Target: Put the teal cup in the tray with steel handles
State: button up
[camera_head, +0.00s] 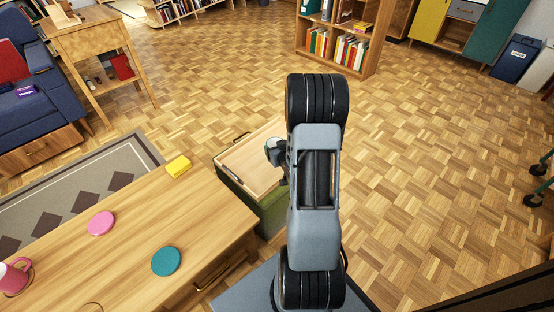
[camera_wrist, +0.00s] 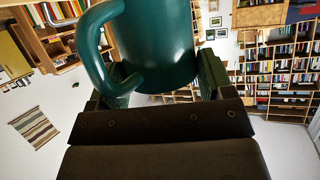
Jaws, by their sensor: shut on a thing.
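The teal cup (camera_wrist: 155,40) fills the upper middle of the wrist view, with its handle (camera_wrist: 92,45) at the left. My gripper (camera_wrist: 163,82) is shut on the cup, one finger on each side of its body. The cup's top is cut off by the frame edge. My arm hides the tray's right part. The handle metal is too small to tell.
A bookshelf (camera_head: 340,45) stands behind.

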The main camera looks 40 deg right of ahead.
jog(key=w+f, duration=0.1)
jog(key=w+d+f+b, duration=0.1)
jog(key=shift+d+f, duration=0.2)
jog(key=shift+f, duration=0.15)
jog(key=shift+w+d+f+b, duration=0.15)
jog(key=shift+f+b, duration=0.3)
jog(key=shift+w+d+f+b, duration=0.15)
jog(key=shift+f+b, duration=0.75)
jog(key=shift+f, duration=0.6)
jog(key=shift+f, duration=0.1)
